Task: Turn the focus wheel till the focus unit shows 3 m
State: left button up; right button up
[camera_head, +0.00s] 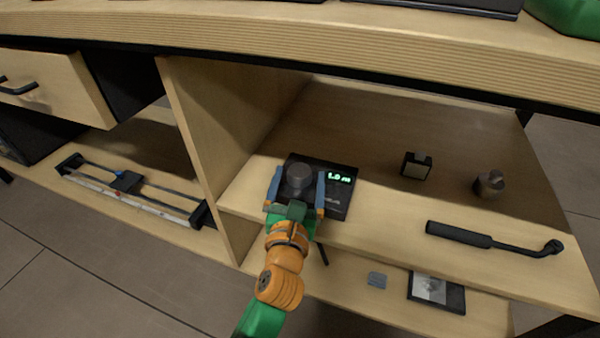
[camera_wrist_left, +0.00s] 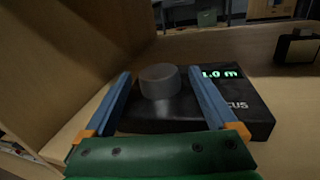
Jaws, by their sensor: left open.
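My right gripper is not in view.
The wooden partition (camera_head: 215,135) is close on the left. The thick worktop (camera_head: 300,40) overhangs the shelf.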

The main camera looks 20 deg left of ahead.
pick_arm(q)
jog(key=shift+w+a, duration=0.2)
jog(key=shift+w, duration=0.65)
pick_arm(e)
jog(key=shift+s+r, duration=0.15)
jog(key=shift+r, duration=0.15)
